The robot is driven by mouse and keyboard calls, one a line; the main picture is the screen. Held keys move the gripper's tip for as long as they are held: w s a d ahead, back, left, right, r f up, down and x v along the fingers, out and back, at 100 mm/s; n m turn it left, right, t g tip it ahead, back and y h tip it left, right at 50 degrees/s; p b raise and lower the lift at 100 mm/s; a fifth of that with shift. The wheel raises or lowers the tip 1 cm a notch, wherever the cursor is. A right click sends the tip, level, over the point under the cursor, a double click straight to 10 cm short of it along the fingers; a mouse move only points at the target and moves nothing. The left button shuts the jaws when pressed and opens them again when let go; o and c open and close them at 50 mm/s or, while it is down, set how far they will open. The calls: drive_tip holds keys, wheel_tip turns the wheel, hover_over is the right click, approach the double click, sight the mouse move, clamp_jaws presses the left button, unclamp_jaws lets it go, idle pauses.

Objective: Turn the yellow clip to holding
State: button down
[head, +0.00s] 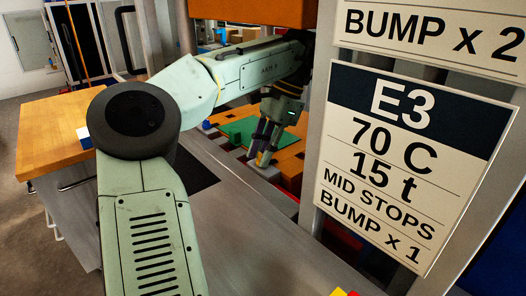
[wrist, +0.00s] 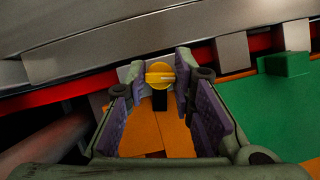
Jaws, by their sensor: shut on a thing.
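The yellow clip (wrist: 159,74) is a small round knob with a raised bar that lies about level across the wrist view. It sits between the fingertips of my gripper (wrist: 158,88), with a dark slot or stem just below it. The purple-padded fingers are shut on it from both sides. In the head view my gripper (head: 262,150) reaches down beside the green plate, and a bit of yellow shows at its fingertips. The clip's markings cannot be read.
A green plate (wrist: 285,110) with a raised green block lies right of my gripper, on an orange surface (wrist: 150,132). A red strip and grey metal bars (wrist: 236,50) run behind the clip. In the head view a large E3 sign (head: 400,165) stands close on the right.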

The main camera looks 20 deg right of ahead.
drive_tip(key=c, duration=1.4)
unclamp_jaws()
drive_tip(key=shift+o, duration=0.2)
